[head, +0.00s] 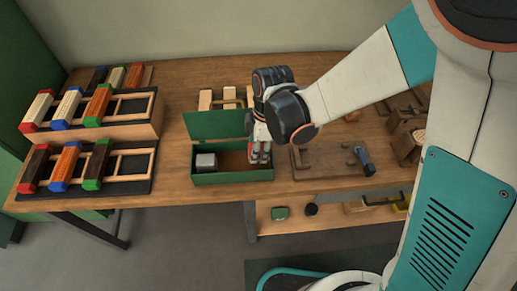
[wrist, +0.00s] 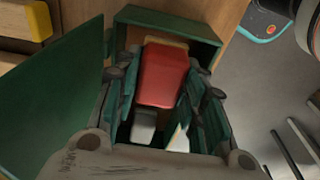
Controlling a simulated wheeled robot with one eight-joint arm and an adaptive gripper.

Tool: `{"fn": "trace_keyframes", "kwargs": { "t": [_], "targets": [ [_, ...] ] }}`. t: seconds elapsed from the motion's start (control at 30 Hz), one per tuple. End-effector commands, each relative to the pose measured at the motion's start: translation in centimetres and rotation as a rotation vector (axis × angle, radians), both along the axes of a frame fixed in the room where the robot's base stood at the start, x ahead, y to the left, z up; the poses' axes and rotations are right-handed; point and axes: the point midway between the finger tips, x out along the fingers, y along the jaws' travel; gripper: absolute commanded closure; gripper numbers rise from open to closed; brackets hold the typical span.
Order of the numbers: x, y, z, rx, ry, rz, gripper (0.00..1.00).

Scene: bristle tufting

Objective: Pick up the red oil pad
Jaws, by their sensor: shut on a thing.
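The red oil pad (wrist: 162,76) lies between my two fingers in the wrist view, with a tan edge showing at its far end. My gripper (wrist: 160,82) is shut on it, one finger along each side. The box also shows around the pad in the wrist view (wrist: 168,22). Whether the pad is clear of the box floor cannot be told.
A grey block (head: 206,161) sits in the box's left end. The raised green lid (head: 215,124) stands behind, close to my gripper. Racks of coloured brushes (head: 85,165) stand at left. A wooden board (head: 320,162) with a blue-handled tool lies to the right.

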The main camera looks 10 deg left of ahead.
Motion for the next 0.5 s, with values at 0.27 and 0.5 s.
{"fn": "trace_keyframes", "kwargs": {
  "t": [0.27, 0.5],
  "targets": [
    [0.0, 0.0, 5.9, 0.000, 0.000, 0.000, 0.86],
    [-0.1, 0.0, 11.1, 0.000, 0.000, 0.000, 0.86]
  ]
}}
